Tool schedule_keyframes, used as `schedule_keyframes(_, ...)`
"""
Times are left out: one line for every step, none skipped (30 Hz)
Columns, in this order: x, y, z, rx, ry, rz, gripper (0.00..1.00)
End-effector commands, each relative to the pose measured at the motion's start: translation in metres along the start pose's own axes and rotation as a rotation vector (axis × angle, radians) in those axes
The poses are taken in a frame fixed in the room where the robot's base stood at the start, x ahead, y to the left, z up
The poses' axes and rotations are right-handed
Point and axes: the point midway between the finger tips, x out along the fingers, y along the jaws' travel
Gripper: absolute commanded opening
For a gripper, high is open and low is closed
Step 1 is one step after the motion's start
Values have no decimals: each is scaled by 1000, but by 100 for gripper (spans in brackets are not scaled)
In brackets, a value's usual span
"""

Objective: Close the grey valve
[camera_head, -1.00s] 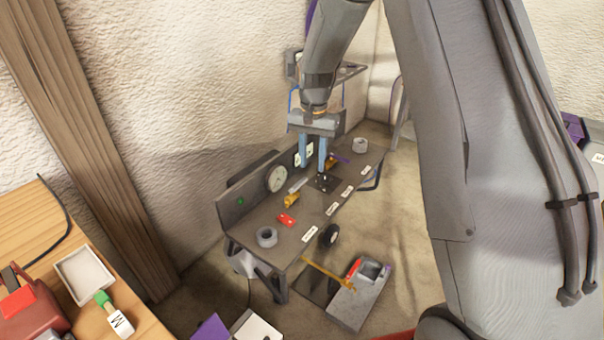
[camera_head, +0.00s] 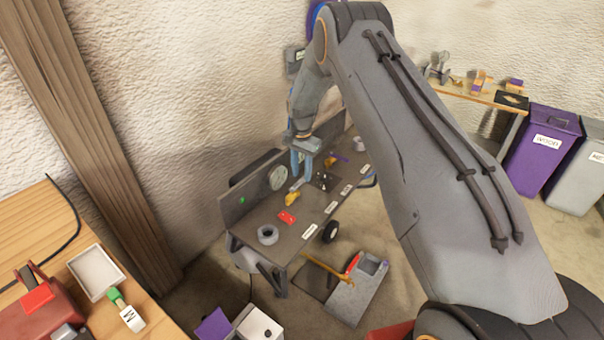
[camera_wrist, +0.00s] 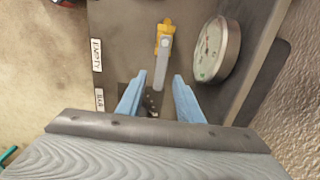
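The valve is a yellow body (camera_head: 292,199) with a grey lever, on the grey bench. In the wrist view the yellow body (camera_wrist: 164,29) is at the top, and the straight grey lever (camera_wrist: 161,62) runs from it toward me. My gripper (camera_wrist: 160,80) is open, its blue fingers on either side of the lever's free end with gaps on both sides. Whether the fingers are level with the lever or above it, I cannot tell. In the head view my gripper (camera_head: 302,178) is low over the bench beside the valve, and partly hides the lever.
A round gauge (camera_wrist: 217,48) stands close to the right of the valve in the wrist view. On the bench (camera_head: 255,213) are a red block (camera_head: 287,217), a grey ring (camera_head: 268,235) and white labels. A dark plate (camera_head: 323,181) lies just beyond my gripper.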

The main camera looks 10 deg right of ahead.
Motion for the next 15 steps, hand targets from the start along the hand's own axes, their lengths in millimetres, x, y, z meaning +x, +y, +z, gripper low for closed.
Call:
schedule_keyframes(5,0,0,0,-1,1,33)
schedule_keyframes(7,0,0,0,-1,1,33)
schedule_keyframes(10,0,0,0,0,0,33)
schedule_keyframes(12,0,0,0,0,0,33)
schedule_keyframes(14,0,0,0,0,0,33)
schedule_keyframes(15,0,0,0,0,0,33)
schedule_keyframes(16,0,0,0,0,0,33)
schedule_keyframes(16,0,0,0,0,0,33)
schedule_keyframes(16,0,0,-1,0,0,33)
schedule_keyframes(16,0,0,-1,0,0,33)
schedule_keyframes(16,0,0,-1,0,0,33)
schedule_keyframes(16,0,0,-1,0,0,33)
schedule_keyframes(16,0,0,-1,0,0,33)
schedule_keyframes(16,0,0,-1,0,0,33)
schedule_keyframes(16,0,0,-1,0,0,28)
